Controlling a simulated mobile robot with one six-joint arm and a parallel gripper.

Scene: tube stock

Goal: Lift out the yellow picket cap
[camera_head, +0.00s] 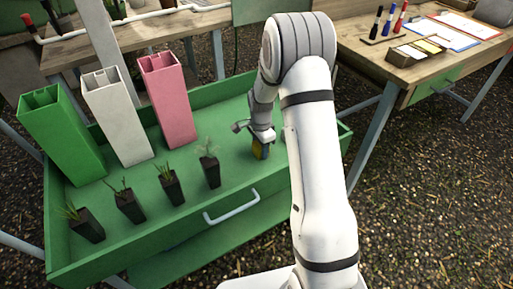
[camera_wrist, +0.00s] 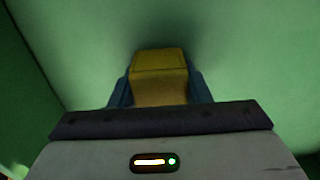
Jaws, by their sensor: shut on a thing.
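The yellow picket cap (camera_head: 261,150) is a small yellow block low in the right part of the green drawer (camera_head: 228,180). My gripper (camera_head: 258,141) is over it with its fingers on its sides. In the wrist view the cap (camera_wrist: 160,75) sits between my gripper's two blue fingers (camera_wrist: 160,90), so the jaws are shut on it. The green drawer surface shows around the cap. I cannot tell whether the cap touches the drawer floor.
Green (camera_head: 62,135), white (camera_head: 118,118) and pink (camera_head: 168,100) square tubes stand in the drawer's left and middle. Several potted seedlings (camera_head: 173,188) line its front. A wooden table (camera_head: 425,65) with pens and trays is at the right. The drawer floor between the pink tube and my gripper is clear.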

